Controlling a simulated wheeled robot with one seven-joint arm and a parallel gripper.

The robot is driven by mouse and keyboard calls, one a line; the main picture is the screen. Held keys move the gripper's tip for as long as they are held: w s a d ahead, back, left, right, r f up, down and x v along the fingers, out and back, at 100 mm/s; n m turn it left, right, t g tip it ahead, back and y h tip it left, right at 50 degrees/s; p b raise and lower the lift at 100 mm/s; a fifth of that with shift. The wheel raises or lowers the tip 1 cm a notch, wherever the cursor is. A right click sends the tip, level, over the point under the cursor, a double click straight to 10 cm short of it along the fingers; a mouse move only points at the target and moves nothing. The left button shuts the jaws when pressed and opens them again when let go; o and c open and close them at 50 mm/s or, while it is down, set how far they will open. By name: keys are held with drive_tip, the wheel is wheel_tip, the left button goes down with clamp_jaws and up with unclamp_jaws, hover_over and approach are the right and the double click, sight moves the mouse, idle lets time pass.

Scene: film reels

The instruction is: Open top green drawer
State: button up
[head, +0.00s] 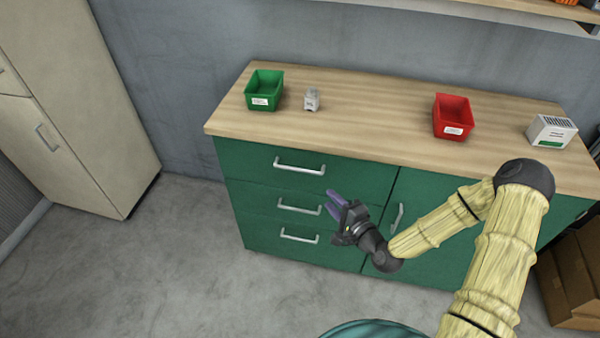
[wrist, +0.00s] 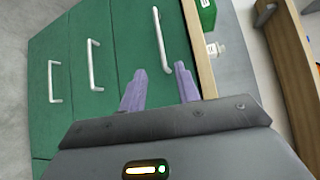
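The green cabinet has a stack of 3 drawers on its left side. The top green drawer (head: 265,163) is closed and has a silver bar handle (head: 300,166). In the wrist view the top drawer (wrist: 143,40) is the one beside the wooden top, and its handle (wrist: 162,40) lies ahead of the fingers. My gripper (head: 333,200) is in front of the drawers, to the lower right of the top handle. Its purple fingers are apart with nothing between them, and they show in the wrist view (wrist: 160,88). The gripper does not touch the handle.
On the wooden countertop (head: 370,128) stand a green bin (head: 264,90), a small grey-white item (head: 312,99), a red bin (head: 453,117) and a white box (head: 551,131). A beige cabinet (head: 75,110) stands at left. Cardboard boxes (head: 575,270) stand at right. The floor before the drawers is clear.

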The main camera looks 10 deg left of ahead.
sight(300, 170)
drive_tip(key=p+x, duration=0.1)
drive_tip(key=x, duration=1.6)
drive_tip(key=shift+w+a+p, duration=0.1)
drive_tip(key=shift+a+p, duration=0.1)
drive_tip(key=shift+p, duration=0.1)
clamp_jaws()
